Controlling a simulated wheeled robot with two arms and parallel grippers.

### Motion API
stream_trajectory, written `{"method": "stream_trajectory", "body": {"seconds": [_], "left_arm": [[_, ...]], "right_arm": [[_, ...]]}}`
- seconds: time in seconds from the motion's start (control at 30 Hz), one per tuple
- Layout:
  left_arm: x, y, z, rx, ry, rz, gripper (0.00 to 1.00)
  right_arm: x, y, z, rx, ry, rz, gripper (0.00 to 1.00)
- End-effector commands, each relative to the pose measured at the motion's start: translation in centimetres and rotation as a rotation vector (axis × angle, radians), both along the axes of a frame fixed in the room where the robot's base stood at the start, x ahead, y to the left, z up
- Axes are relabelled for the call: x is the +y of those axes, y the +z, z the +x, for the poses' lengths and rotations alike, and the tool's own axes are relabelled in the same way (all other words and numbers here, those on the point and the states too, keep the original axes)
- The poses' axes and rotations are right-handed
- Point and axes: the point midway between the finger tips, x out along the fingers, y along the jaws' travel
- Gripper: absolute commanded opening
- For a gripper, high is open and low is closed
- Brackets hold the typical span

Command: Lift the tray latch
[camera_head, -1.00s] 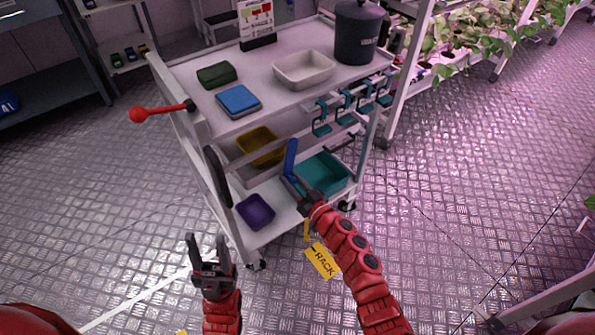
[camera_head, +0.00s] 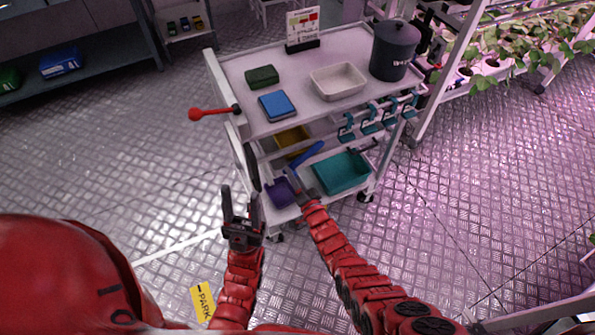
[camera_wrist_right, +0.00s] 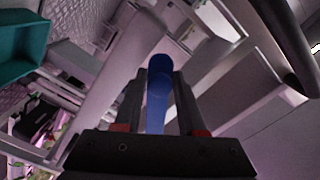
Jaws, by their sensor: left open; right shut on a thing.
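A blue lever-like bar (camera_head: 307,154) slants up to the right at the front of the white cart (camera_head: 235,75), by its lower levels. I take it for the tray latch, but its mount is hidden. My right gripper (camera_head: 299,188) is at the bar's lower end. In the right wrist view the bar (camera_wrist_right: 158,105) stands between the two fingers, and the gripper is shut on it. My left gripper (camera_head: 240,198) is open and empty, pointing up in front of the cart's left corner, beside a dark upright handle (camera_head: 251,167).
A red-knobbed lever (camera_head: 205,113) sticks out left from the cart. On top are a blue box (camera_head: 277,105), a green box (camera_head: 262,76), a white bin (camera_head: 338,80) and a dark pot (camera_head: 394,50). Below are yellow, purple (camera_head: 280,193) and teal (camera_head: 343,171) bins. Left floor is open.

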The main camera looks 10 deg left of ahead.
Motion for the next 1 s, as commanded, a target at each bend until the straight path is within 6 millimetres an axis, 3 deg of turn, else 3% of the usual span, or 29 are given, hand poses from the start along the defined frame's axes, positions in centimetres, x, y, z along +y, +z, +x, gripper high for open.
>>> {"method": "stream_trajectory", "body": {"seconds": [1.0], "left_arm": [[0.0,2.5,0.0,0.000,0.000,0.000,0.50]], "right_arm": [[0.9,2.2,-0.7,0.118,0.000,0.160,0.00]]}}
